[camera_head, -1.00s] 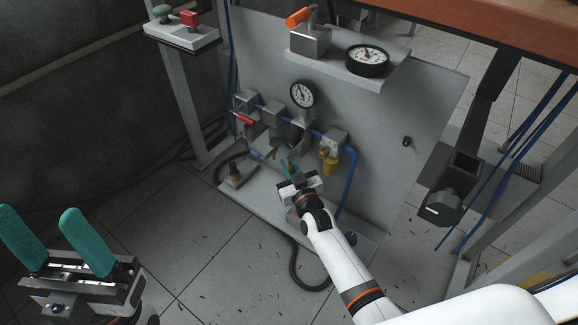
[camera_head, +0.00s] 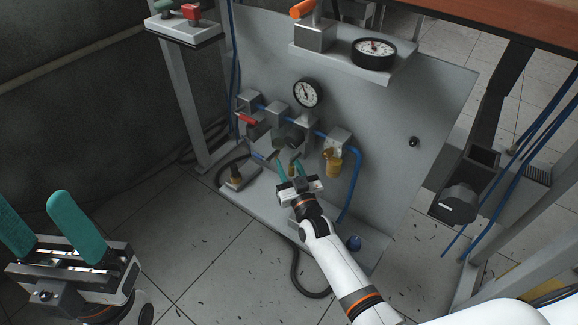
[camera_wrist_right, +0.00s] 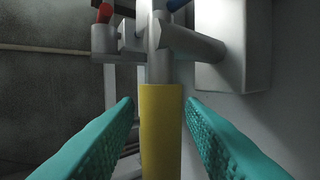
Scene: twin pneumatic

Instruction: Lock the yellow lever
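The yellow lever (camera_wrist_right: 161,125) shows in the right wrist view as a smooth yellow grip on a grey metal stem, pointing toward the camera. My right gripper (camera_wrist_right: 160,103) has its two teal fingers on either side of the yellow grip, with a narrow gap showing on each side. It is open. In the head view my right gripper (camera_head: 289,168) is low in front of the panel, and the lever between its fingers is too small to make out clearly. My left gripper (camera_head: 36,215) is open and empty at the lower left, far from the panel.
The grey panel (camera_head: 390,110) carries a red-handled valve (camera_head: 248,118), a gauge (camera_head: 307,93), a brass-coloured fitting (camera_head: 332,161) and blue hose (camera_head: 354,185). Above are a shelf with a larger gauge (camera_head: 374,54) and an orange handle (camera_head: 302,9).

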